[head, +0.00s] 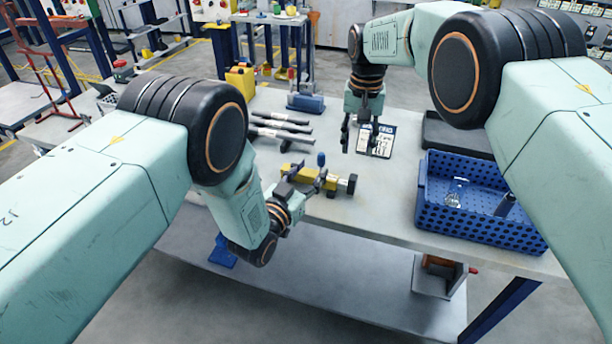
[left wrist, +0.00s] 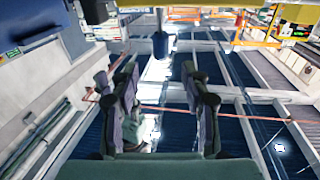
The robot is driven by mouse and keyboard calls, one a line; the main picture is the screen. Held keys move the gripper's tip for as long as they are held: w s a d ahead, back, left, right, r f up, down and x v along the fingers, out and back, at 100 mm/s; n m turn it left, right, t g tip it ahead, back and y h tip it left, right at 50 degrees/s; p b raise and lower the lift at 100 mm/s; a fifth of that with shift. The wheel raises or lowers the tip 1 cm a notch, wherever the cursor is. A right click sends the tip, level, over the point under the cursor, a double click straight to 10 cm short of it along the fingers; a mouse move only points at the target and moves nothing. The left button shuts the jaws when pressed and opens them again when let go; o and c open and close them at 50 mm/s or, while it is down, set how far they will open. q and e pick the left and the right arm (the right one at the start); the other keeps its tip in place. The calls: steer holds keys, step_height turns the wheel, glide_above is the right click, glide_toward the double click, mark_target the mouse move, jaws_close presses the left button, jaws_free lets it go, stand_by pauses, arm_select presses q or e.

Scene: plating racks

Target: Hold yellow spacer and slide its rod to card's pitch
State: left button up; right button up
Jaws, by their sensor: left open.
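The yellow spacer (head: 329,184) lies on the grey table with a dark block at its right end. A blue knob (head: 321,159) stands up by it and also shows in the left wrist view (left wrist: 160,45), beyond the fingertips. My left gripper (head: 311,177) is open at the spacer and covers part of it; I cannot tell whether it touches. In the left wrist view the fingers (left wrist: 165,95) are apart with nothing between them. The printed card (head: 383,142) lies further back. My right gripper (head: 360,138) is open above the table by the card's left side. The rod is hard to make out.
A blue perforated crate (head: 482,231) with small items stands at the right, before a dark tray (head: 455,134). Several dark rods (head: 283,125) lie at the back left, near a blue-grey block (head: 306,103). The table is clear between spacer and crate.

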mark_target(320, 160)
arm_select(q)
steer(key=x, duration=0.4)
steer(key=shift+w+f, duration=0.25)
steer(key=shift+w, duration=0.05)
steer(key=shift+w+d+r, duration=0.3)
steer(key=shift+w+d, duration=0.15)
steer(key=shift+w, duration=0.25)
steer(key=shift+w+d+f, duration=0.1)
steer(key=shift+w+f, duration=0.2)
steer(key=shift+w, duration=0.15)
steer(key=shift+s+r, duration=0.25)
steer(key=shift+s, duration=0.1)
steer(key=c, duration=0.4)
steer(key=shift+w+f, duration=0.2)
jaws_close()
steer(key=shift+s, duration=0.1)
